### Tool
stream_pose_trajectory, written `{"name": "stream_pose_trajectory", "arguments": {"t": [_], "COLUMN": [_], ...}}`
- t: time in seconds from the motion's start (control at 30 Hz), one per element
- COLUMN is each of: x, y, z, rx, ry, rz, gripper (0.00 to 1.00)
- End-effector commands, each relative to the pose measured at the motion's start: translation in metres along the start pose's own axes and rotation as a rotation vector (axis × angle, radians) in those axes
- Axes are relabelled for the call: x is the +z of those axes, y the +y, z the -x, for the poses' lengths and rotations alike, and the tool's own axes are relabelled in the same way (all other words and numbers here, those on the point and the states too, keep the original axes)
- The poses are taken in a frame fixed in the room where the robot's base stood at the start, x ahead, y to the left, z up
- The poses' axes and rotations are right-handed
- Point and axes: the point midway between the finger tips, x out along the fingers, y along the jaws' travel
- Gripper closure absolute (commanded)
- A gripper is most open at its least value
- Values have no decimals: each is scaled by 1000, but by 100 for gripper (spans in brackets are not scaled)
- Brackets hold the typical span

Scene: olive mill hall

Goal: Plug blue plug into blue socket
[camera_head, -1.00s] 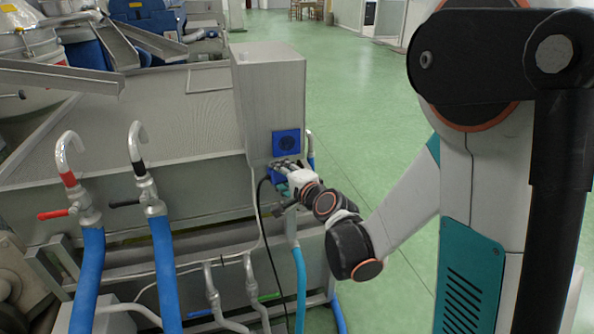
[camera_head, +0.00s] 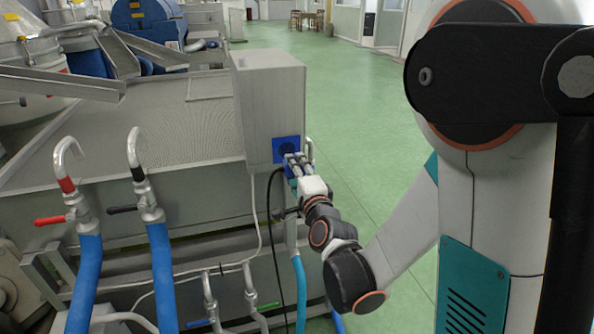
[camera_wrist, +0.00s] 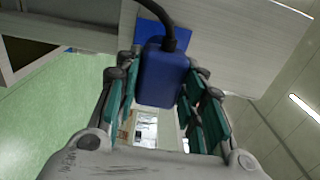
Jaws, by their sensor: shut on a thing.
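The blue socket (camera_head: 281,149) is a square blue plate with a dark round centre, low on the front of the grey box. In the wrist view a strip of the blue socket plate (camera_wrist: 167,38) shows behind the plug. My gripper (camera_head: 293,162) is shut on the blue plug (camera_wrist: 165,75), and a black cable leaves the plug. In the head view my gripper is right in front of the socket's lower right part and covers some of it. The plug is mostly hidden by the fingers there, and I cannot tell whether it touches the socket.
The grey box (camera_head: 268,100) stands at the corner of the metal trough. The black cable (camera_head: 271,230) hangs below the gripper. Two taps with red (camera_head: 50,220) and black (camera_head: 122,210) levers stand at left. Green floor (camera_head: 365,130) is free to the right.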

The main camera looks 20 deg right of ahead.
Motion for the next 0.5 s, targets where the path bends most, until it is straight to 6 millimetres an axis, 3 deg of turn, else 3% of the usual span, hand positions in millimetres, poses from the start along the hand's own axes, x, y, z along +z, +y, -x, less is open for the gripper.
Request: {"name": "stream_pose_trajectory", "arguments": {"t": [0.5], "x": [0], "y": [0], "z": [-42], "rx": [1], "ry": [0], "rz": [0], "gripper": [85]}}
